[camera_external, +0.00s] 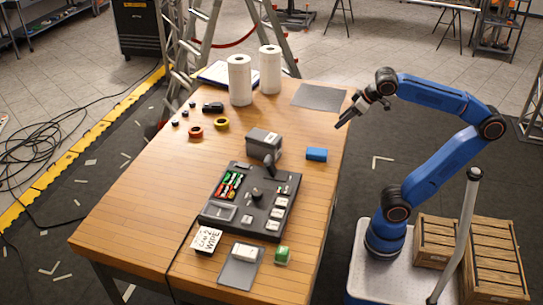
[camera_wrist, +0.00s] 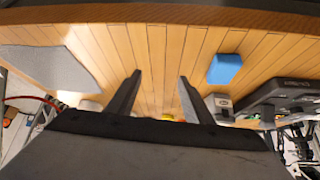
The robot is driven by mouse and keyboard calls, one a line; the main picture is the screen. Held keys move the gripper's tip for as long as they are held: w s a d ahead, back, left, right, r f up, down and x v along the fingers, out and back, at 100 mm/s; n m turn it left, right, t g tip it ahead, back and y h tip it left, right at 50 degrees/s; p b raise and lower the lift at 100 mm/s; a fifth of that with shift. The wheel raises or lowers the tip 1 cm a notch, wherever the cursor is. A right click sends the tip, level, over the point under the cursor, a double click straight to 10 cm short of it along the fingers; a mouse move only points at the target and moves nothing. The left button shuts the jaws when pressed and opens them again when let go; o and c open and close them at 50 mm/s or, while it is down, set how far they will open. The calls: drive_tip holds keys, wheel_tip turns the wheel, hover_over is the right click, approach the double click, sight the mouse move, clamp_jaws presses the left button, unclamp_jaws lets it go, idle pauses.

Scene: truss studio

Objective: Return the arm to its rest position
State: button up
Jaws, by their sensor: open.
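My blue arm stands on its white base to the right of the wooden table. My gripper (camera_external: 348,117) is above the table's right edge, pointing down and to the left. In the wrist view my gripper (camera_wrist: 157,92) shows two dark fingers spread apart with nothing between them. The wooden table top (camera_external: 160,187) lies below and to the left of the gripper. The gripper appears clear of every object.
A blue block (camera_external: 316,154) lies near the table's right edge, below the gripper in the picture. A grey mat (camera_external: 318,97) lies behind it, near two paper rolls (camera_external: 239,80). Wooden crates (camera_external: 497,262) are beside my base.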

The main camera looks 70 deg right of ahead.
drive_tip(key=s+d+f+t, duration=0.1)
drive_tip(key=s+d+f, duration=0.3)
drive_tip(key=s+f, duration=0.45)
wheel_tip(320, 180, down, 18)
drive_tip(key=a+n+g, duration=0.1)
drive_tip(key=a+g, duration=0.1)
drive_tip(key=g, duration=0.1)
drive_tip(key=shift+a+f+n+y, duration=0.2)
drive_tip(key=shift+f+n+y, duration=0.1)
drive_tip(key=shift+y, duration=0.1)
drive_tip(key=shift+w+r, duration=0.1)
